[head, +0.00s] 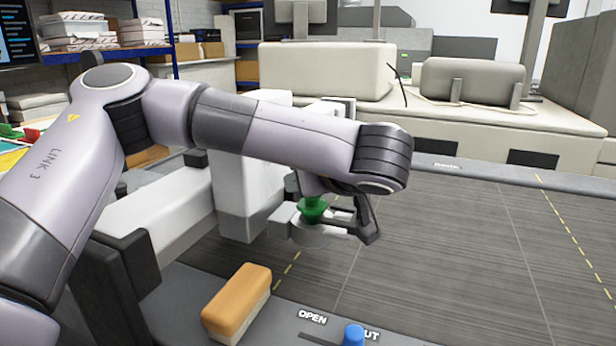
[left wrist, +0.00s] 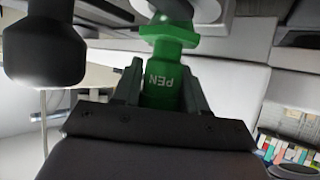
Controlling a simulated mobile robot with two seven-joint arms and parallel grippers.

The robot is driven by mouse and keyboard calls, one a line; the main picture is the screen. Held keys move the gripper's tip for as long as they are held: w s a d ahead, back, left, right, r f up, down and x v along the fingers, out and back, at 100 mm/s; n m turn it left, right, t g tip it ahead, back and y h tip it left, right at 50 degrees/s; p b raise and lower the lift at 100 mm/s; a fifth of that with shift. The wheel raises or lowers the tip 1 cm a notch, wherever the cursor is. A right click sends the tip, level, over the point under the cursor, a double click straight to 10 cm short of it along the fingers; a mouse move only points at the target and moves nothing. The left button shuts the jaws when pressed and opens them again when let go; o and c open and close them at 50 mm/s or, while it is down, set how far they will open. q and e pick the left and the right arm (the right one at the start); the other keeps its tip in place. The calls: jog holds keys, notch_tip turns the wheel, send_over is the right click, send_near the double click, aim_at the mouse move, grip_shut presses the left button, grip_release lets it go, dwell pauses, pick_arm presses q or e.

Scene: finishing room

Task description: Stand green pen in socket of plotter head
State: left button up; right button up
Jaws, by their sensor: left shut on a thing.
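The green pen (head: 313,208) is upright in the head view, and its lower end meets the pale round socket part (head: 308,234) of the plotter head (head: 240,190). Its tip is hidden, so I cannot tell how deep it sits. My left gripper (head: 318,188) is shut on the pen's upper part from above. My right gripper is not in view.
An orange-and-cream block (head: 238,300) lies on the grey front ledge near the OPEN label. A blue knob (head: 353,334) stands beside it. The dark plotter bed (head: 470,250) is clear to the right. Beige machines (head: 328,72) stand behind.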

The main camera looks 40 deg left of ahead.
pick_arm(q)
jog(key=shift+f+b, duration=0.3)
jog(key=shift+f, duration=0.35)
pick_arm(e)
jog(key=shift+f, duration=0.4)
pick_arm(q)
jog(key=o, duration=1.1)
jog(key=shift+o, duration=0.2)
jog(key=v, duration=0.5)
jog(key=shift+s+d+r, duration=0.1)
jog(key=shift+d+r, duration=0.15)
jog(key=shift+s+d+r, duration=0.3)
jog(key=shift+s+d, duration=0.05)
jog(key=shift+d, duration=0.2)
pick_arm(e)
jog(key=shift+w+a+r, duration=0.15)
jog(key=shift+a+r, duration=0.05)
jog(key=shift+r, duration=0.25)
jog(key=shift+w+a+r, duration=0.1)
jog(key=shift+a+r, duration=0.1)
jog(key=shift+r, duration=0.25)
